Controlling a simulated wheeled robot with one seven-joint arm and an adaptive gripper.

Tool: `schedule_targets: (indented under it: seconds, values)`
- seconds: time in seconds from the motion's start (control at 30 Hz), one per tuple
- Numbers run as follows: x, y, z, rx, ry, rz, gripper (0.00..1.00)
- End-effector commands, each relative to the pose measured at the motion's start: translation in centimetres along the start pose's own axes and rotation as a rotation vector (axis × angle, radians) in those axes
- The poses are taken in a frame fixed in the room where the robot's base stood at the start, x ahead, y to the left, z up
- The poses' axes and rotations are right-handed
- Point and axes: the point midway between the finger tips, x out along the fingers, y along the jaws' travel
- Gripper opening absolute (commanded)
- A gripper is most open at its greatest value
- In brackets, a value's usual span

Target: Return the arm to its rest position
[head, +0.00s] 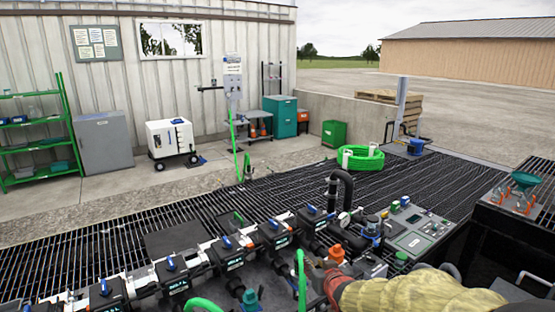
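My arm (410,294) in a yellow sleeve enters the head view at the bottom right and reaches left over the near side of the manifold (205,258). Its orange-red cuff shows at the front end. My gripper (318,272) is small and partly lost against the dark fittings, close to an orange cap (336,253) and a green hose (301,280). I cannot tell whether it touches either, whether its fingers are open or shut, or whether it holds anything.
Blue-handled valves (171,263) line the manifold. A black bent pipe (344,185) rises behind it, with a control panel (412,232) to the right. A dark bench (515,208) with a teal funnel (525,180) stands at far right. The grating (290,196) beyond is mostly clear.

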Motion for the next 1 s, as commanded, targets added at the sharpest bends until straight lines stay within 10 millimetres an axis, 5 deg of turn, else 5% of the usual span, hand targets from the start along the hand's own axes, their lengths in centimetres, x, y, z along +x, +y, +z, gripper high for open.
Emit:
schedule_targets:
  seconds: [0.1, 0.27, 0.4, 0.6, 0.8, 1.0]
  values:
    - [-6.6, 1.8, -1.3, 0.002, -0.088, 0.065, 0.27]
    - [-15.9, 3.3, -0.1, 0.021, -0.230, 0.128, 0.27]
    - [-24.3, 3.4, 2.4, 0.042, -0.355, 0.154, 0.27]
    - [-34.0, 2.3, 7.3, 0.070, -0.510, 0.152, 0.27]
    - [-38.4, 1.4, 10.2, 0.081, -0.587, 0.138, 0.27]
    - [-38.8, 1.2, 10.6, 0.082, -0.600, 0.135, 0.27]
